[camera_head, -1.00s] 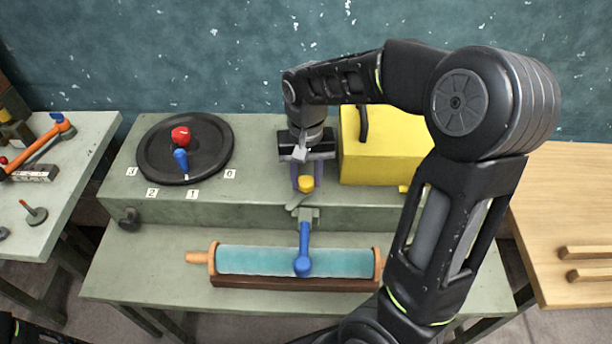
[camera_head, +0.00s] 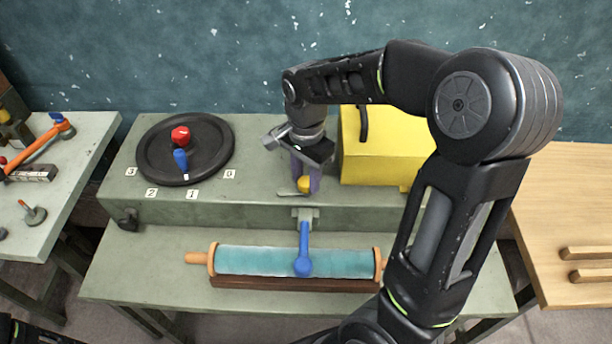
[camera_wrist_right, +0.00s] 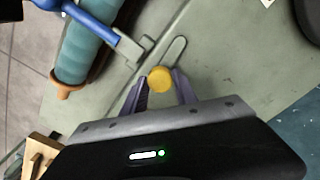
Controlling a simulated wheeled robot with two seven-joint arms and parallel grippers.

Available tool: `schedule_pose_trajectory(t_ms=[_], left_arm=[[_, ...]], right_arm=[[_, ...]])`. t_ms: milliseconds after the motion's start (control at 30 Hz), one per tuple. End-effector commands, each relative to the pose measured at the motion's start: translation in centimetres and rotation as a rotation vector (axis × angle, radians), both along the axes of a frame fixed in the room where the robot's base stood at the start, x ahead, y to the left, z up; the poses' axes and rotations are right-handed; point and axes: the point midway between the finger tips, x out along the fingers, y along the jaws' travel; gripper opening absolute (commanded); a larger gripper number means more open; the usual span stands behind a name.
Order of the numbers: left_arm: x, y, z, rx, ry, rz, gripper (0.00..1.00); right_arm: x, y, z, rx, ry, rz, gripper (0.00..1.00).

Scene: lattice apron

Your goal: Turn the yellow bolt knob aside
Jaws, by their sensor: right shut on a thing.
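The yellow bolt knob (camera_head: 304,184) sits on the raised back ledge of the green bench, on a flat grey bolt bar (camera_head: 288,194). The bar points left, clear of the grey bracket (camera_head: 306,214) at the ledge's front. My right gripper (camera_head: 304,182) reaches down from above and is shut on the knob. In the right wrist view the knob (camera_wrist_right: 160,78) shows between the purple fingertips. A blue lever (camera_head: 305,245) hangs forward from the bracket over a teal roller (camera_head: 250,261). My left gripper is not in view.
A black round dial (camera_head: 153,160) with red and blue knobs and number labels stands left on the ledge. A yellow box (camera_head: 385,155) with a dark handle stands close right of my gripper. Side tables flank the bench.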

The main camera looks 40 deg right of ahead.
Motion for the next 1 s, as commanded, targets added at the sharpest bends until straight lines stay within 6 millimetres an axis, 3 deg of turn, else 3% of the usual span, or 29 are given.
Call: schedule_pose_trajectory(t_ms=[600, 633, 867, 1000], left_arm=[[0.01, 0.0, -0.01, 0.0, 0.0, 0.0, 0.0], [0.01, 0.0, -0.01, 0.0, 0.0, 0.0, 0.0], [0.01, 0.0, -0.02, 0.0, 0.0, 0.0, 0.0], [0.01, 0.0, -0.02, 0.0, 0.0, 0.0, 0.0]], right_arm=[[0.09, -0.07, 0.09, -0.001, -0.003, -0.057, 0.0], [0.09, -0.07, 0.09, -0.001, -0.003, -0.057, 0.36], [0.05, -0.03, 0.05, -0.001, -0.001, -0.057, 0.55], [0.03, -0.02, 0.03, -0.001, -0.001, -0.057, 0.56]])
